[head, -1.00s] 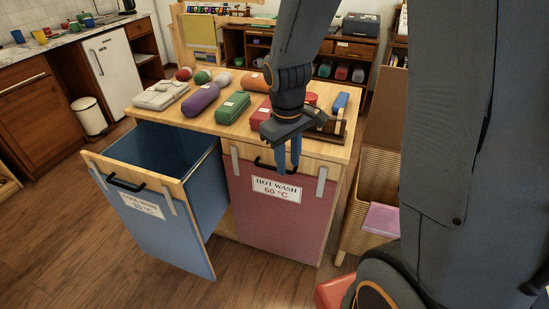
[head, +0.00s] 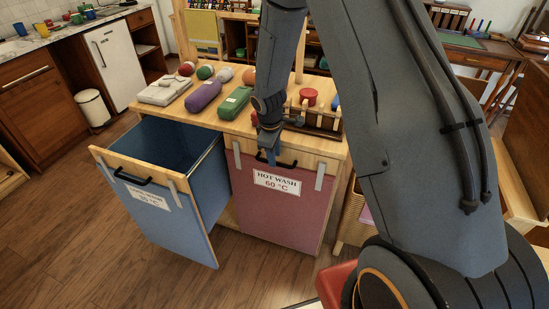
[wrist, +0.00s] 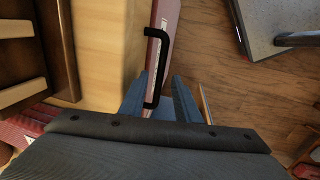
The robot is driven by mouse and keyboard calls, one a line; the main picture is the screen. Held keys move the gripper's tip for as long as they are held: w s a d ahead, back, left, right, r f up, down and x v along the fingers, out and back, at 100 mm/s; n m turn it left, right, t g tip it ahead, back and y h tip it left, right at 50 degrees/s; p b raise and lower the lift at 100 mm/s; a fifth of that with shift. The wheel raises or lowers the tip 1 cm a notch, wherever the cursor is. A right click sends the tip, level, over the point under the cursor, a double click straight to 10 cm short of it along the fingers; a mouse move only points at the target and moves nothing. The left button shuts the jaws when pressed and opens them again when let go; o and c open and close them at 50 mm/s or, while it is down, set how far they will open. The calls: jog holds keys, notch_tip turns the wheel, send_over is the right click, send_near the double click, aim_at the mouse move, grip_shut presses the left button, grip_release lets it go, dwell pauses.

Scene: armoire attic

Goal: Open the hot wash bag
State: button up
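The hot wash bag (head: 285,215) is a red front panel under the right half of the wooden worktop, labelled "HOT WASH 60 °C". Its front sits close to the worktop edge and looks shut. Its black bar handle (head: 286,165) is near the top of the panel; the handle also shows in the wrist view (wrist: 166,55). My gripper (head: 268,155) points down at the handle's left part. In the wrist view its two blue fingers (wrist: 159,80) are apart, with the handle's near end between them in the picture. Contact cannot be told.
The blue wash bag (head: 165,215) beside it on the left is pulled out and tilted open, its black handle facing forward. Rolled coloured bundles (head: 204,95) and a wooden rack (head: 315,120) stand on the worktop (head: 212,117). Wooden floor in front is clear.

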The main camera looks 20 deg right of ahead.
jog(key=shift+w+d+f, duration=0.15)
jog(key=shift+w+f, duration=0.05)
jog(key=shift+f, duration=0.85)
grip_shut()
